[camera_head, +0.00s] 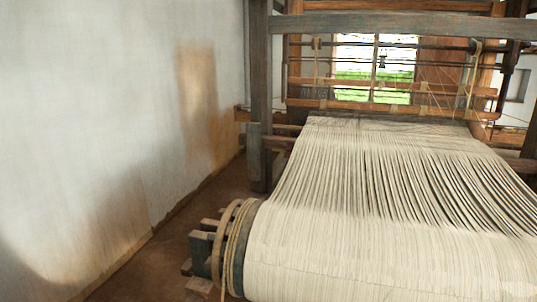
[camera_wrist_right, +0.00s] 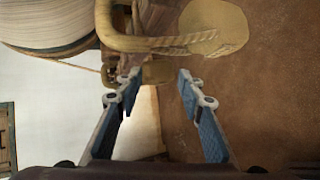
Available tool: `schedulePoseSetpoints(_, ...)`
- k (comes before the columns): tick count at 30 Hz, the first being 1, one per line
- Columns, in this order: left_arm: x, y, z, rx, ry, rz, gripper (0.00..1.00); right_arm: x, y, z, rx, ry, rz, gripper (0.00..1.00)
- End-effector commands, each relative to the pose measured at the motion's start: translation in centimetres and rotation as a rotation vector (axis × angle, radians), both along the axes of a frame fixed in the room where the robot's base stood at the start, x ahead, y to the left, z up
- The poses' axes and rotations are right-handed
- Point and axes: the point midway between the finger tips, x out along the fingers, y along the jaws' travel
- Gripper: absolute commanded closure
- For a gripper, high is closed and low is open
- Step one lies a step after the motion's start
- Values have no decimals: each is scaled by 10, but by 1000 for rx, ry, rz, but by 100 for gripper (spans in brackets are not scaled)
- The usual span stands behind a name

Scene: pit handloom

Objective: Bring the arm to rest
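My right gripper (camera_wrist_right: 158,76) shows in the right wrist view. Its two blue-padded fingers stand wide apart, with nothing seen held between them. Beyond the fingertips are a thick tan rope (camera_wrist_right: 145,42) and a rounded tan piece (camera_wrist_right: 212,27) at the rope's right end. Another tan part shows behind the gap between the fingertips; I cannot tell whether anything touches them. Neither of my arms shows in the head view, and my left gripper is in no view.
The loom's pale warp (camera_head: 390,210) fills the right of the head view, wound on a front beam with rope coils (camera_head: 233,245) at its left end. A dark wooden post (camera_head: 260,100) stands behind. A white wall (camera_head: 110,110) bounds the left; a narrow brown floor strip (camera_head: 165,250) is clear.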

Motion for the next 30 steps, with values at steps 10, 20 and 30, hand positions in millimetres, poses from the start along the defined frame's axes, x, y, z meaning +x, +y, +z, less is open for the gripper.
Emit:
schedulePoseSetpoints(10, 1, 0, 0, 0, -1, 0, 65, -169, -102, -181, 397, 729, -898, 65)
schedulePoseSetpoints(20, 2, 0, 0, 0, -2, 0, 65, -371, -121, -256, 576, 1135, -1571, 65)
schedulePoseSetpoints(30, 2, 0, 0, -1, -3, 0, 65, -425, -117, -264, 608, 1218, -1746, 65)
